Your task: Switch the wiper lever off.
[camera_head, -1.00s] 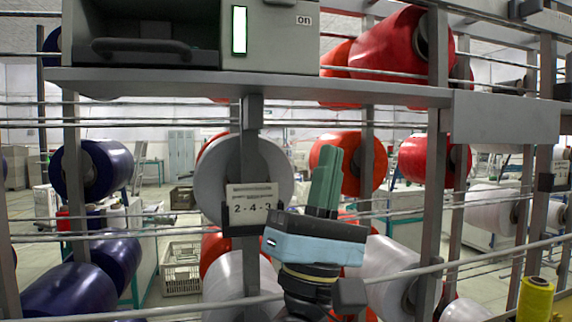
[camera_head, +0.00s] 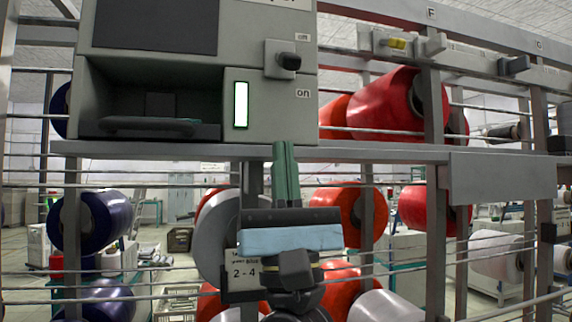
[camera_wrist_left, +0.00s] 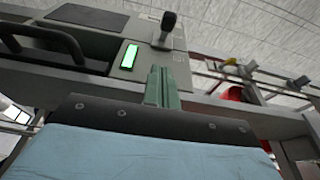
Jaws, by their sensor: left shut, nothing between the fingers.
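A black lever (camera_head: 288,62) on a light plate sits at the upper right of the grey machine box (camera_head: 285,110). It also shows in the left wrist view (camera_wrist_left: 166,25). No label naming it as the wiper lever is readable. A label reading "on" (camera_head: 303,93) is below it; the label above it is too small to read surely. My left gripper (camera_head: 286,147) is shut and empty, its green fingers pointing up. Its tips are below the lever, apart from it in the picture, by the shelf edge. In the wrist view the fingertips (camera_wrist_left: 162,72) are below the lever.
A green-lit window (camera_head: 241,105) is left of the lever, beside an open bay with a dark handle (camera_head: 150,125). The grey shelf (camera_head: 390,153) runs under the box. A yellow-handled switch (camera_head: 397,43) is on the upper right rail. Red spools (camera_head: 385,105) and thin horizontal bars are behind.

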